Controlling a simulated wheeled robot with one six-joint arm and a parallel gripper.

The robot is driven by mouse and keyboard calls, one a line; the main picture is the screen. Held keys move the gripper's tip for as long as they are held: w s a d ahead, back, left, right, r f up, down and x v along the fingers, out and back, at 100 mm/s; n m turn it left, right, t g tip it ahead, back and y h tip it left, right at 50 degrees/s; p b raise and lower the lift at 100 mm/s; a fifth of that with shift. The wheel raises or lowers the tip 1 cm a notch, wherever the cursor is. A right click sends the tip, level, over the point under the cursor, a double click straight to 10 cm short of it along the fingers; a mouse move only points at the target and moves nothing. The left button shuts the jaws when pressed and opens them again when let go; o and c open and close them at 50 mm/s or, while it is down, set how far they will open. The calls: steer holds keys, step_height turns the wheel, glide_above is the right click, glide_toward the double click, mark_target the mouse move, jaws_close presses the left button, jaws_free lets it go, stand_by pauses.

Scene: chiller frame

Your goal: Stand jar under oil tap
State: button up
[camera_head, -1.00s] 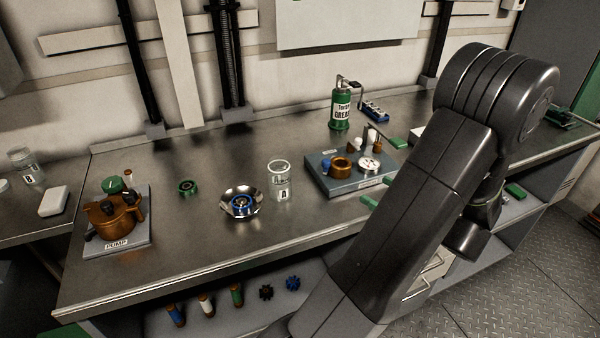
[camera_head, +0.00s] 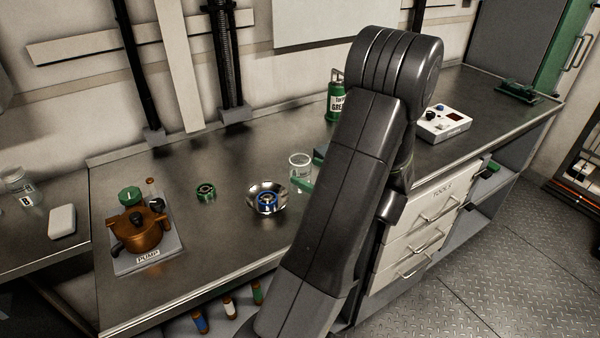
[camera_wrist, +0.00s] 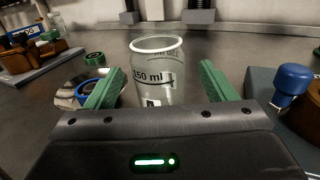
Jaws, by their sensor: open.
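A clear glass jar (camera_head: 300,165) with a white rim stands upright on the steel bench. In the wrist view the jar (camera_wrist: 158,75) shows a "150 ml" mark and part of a label; its base is hidden by my gripper. My gripper (camera_wrist: 162,85) is open, with green fingers on the left and right of the jar. Gaps show on both sides, and I cannot tell how far the jar sits between the fingers. In the head view my arm hides most of the gripper. Another jar (camera_head: 23,188), marked B, stands at far left. I cannot make out an oil tap.
A metal bowl (camera_head: 254,202) with a blue-ringed part sits left of the jar, beside a green ring (camera_head: 205,193). The pump (camera_head: 142,228) is further left. A blue-knobbed item (camera_wrist: 293,79) stands close right of my gripper. A green grease can (camera_head: 334,105) is behind.

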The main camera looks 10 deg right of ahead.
mark_target(295, 165)
steer(key=shift+p+x, duration=0.6)
steer(key=shift+x, duration=2.1)
steer(key=shift+r, duration=0.1)
steer(key=c, duration=1.2)
steer(key=shift+o, duration=0.2)
steer(key=shift+r, duration=0.1)
